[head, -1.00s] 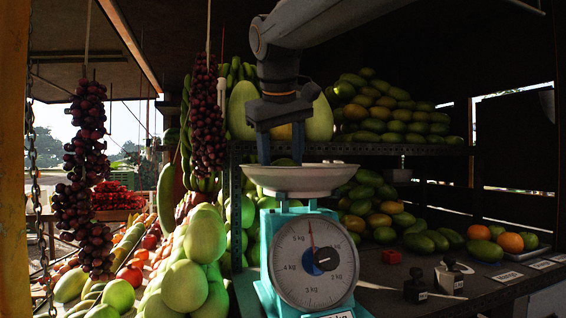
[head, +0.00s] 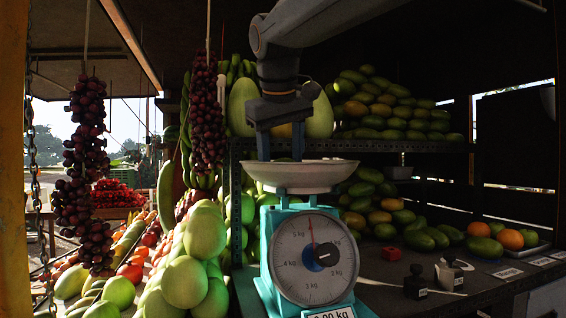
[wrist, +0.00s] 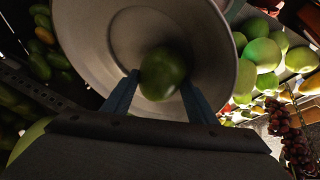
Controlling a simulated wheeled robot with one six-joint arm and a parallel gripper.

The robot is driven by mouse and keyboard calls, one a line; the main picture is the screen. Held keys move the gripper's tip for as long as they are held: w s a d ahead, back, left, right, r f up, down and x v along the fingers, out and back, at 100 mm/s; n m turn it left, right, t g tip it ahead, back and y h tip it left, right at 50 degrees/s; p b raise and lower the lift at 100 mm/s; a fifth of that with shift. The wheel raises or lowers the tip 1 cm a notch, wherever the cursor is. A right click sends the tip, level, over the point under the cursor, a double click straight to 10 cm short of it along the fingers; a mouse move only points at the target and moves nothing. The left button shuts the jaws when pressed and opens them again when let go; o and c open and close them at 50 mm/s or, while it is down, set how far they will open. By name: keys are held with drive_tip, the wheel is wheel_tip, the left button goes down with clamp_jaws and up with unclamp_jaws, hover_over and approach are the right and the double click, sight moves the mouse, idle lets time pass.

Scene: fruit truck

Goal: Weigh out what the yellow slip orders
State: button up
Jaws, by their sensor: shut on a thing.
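My gripper (head: 280,150) reaches down into the metal pan (head: 300,177) of the teal scale (head: 265,255), with its fingertips at the pan's far side. In the wrist view, my blue fingers (wrist: 160,95) are shut on a green fruit (wrist: 161,73), which is over or in the pan (wrist: 215,60); I cannot tell whether it touches the pan. The fruit is hidden in the head view. The dial (head: 312,260) has its red needle almost straight up. A label (head: 332,313) below it, partly cut off, reads about 0.00 kg. I see no yellow slip.
Green mangoes (head: 380,105) are heaped on the back shelf, with more below. Oranges (head: 510,239) sit at the counter's right. Pale green fruit (head: 185,280) and hanging red bunches (head: 88,170) are left.

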drive_tip(key=shift+f, duration=0.3)
idle(0.5)
drive_tip(key=o, duration=0.9)
drive_tip(key=shift+d, duration=0.1)
drive_tip(key=shift+f, duration=0.1)
drive_tip(key=r+p, duration=0.2)
drive_tip(key=r, duration=0.1)
drive_tip(key=shift+s+a, duration=0.1)
drive_tip(key=shift+a, duration=0.1)
wheel_tip(320, 180, up, 9)
drive_tip(key=p, duration=0.9)
drive_tip(key=shift+d, duration=0.15)
